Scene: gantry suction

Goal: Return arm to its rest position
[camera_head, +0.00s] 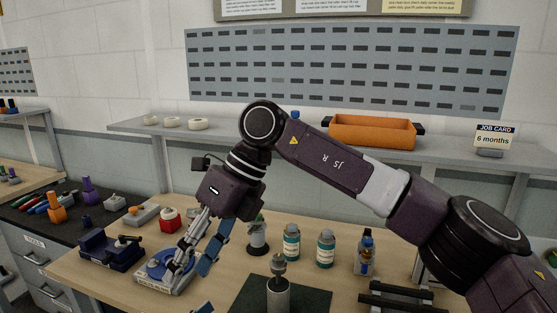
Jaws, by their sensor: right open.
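My right arm reaches in from the right edge and bends down at the centre. Its right gripper (191,266) points down, open, with its fingers spread and nothing visible between them. It hangs in front of a blue and white round device (152,276) on the wooden bench (75,268) and hides part of it. I cannot tell whether the fingertips touch the device. My left gripper does not clearly show.
Two teal-labelled bottles (325,248) and a spray bottle (365,252) stand right of the gripper. A metal cylinder (278,290) stands on a dark mat (310,300). A red-based item (169,220) is behind the device. An orange bin (372,131) sits on the shelf (450,157).

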